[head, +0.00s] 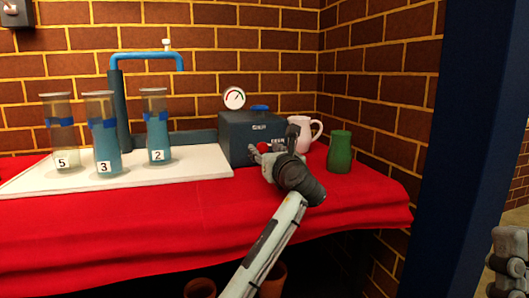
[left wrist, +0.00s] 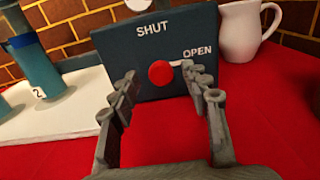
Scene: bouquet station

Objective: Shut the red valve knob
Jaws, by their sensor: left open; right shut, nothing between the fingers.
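The red valve knob (left wrist: 160,73) is on the front of a dark blue-grey box (left wrist: 135,50). Its pale pointer (left wrist: 180,63) points right, toward the word OPEN; SHUT is printed above. In the head view a little of the red knob (head: 264,146) shows behind my left gripper (head: 270,148). My left gripper is open in front of the box. In the left wrist view its fingers (left wrist: 160,84) stand on either side of the knob, with nothing held; contact is not clear. My right gripper (head: 508,262) is shut and empty at the far right edge.
A pink-white jug (left wrist: 242,28) and a green cup (head: 340,152) stand right of the box. Several numbered cylinders with blue liquid (head: 104,140) stand on a white board (head: 190,170) to the left. A gauge (head: 234,97) is above the box. Red cloth (head: 130,220) covers the table.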

